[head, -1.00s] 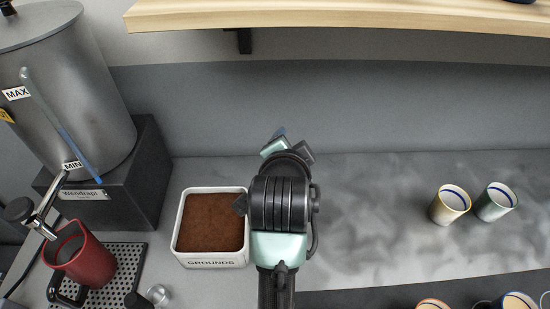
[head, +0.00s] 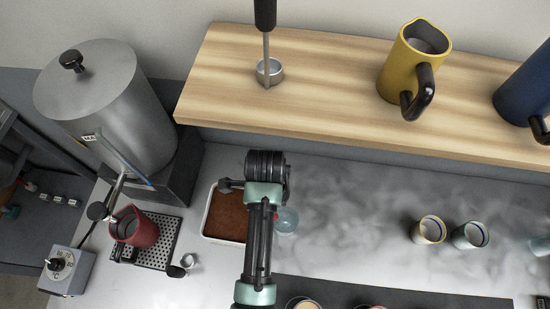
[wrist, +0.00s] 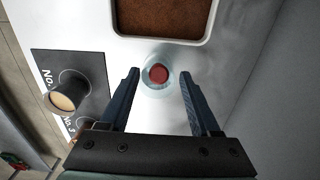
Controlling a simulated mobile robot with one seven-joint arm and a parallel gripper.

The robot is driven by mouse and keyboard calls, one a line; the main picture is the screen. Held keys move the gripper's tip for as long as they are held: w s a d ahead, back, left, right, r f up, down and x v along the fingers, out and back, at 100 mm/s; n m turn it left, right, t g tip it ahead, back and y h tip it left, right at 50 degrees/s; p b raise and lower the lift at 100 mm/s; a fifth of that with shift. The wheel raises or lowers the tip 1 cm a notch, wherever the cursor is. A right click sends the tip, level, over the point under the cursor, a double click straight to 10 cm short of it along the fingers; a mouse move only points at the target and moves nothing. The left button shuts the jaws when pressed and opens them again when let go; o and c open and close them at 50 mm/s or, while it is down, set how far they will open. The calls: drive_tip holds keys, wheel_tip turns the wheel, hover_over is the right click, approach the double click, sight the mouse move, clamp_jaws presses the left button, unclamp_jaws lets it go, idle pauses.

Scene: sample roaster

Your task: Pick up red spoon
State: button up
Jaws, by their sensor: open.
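A red round end, which looks like the red spoon (wrist: 158,73), shows inside a clear round glass (wrist: 151,84) in the wrist view. I cannot make out its handle or full shape. My gripper (wrist: 160,79) is open, with one dark blue finger on each side of the glass and nothing between them held. I cannot tell how far above the glass the fingertips are. In the head view the glass (head: 288,221) stands just right of my arm, with a small speck of red at its left edge. My fingers are hidden there behind my wrist.
The white grounds bin (head: 207,232) is beside the glass. Two cups (head: 430,231) stand to the right on the grey counter. A wooden shelf (head: 330,80) with a yellow mug (head: 405,65) overhangs the back. A red mug (head: 142,232) sits at left on a drip tray (head: 160,255).

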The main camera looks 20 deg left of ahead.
drive_tip(key=shift+s+a+f, duration=0.1)
drive_tip(key=shift+f, duration=0.4)
drive_tip(key=shift+d+f+p, duration=0.2)
drive_tip(key=shift+f+p, duration=0.4)
drive_tip(key=shift+f, duration=2.45)
clamp_jaws()
